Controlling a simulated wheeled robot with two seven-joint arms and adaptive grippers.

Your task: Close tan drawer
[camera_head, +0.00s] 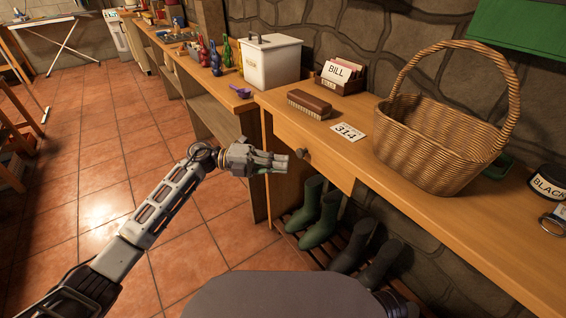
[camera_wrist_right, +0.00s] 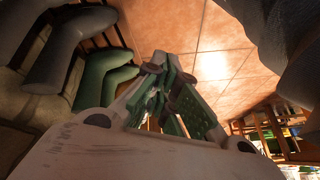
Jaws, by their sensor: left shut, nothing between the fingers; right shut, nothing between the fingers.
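The tan drawer (camera_head: 325,165) is set under the wooden counter, its front facing the floor side, with a round dark knob (camera_head: 302,153). Whether it stands slightly out or flush I cannot tell. My left gripper (camera_head: 282,162) is shut and empty, its fingertips just left of the knob and close to the drawer front. Whether they touch it is unclear. My right gripper (camera_wrist_right: 170,85) shows in the right wrist view, shut and empty, low over the tiled floor near the boots. The drawer is not recognisable in that view.
Green boots (camera_head: 322,212) and dark boots (camera_head: 368,250) stand on a rack below the drawer. On the counter are a wicker basket (camera_head: 440,140), a brush (camera_head: 309,104), a 314 card (camera_head: 348,132), a bill box (camera_head: 341,77) and a white canister (camera_head: 271,62). Tiled floor at left is open.

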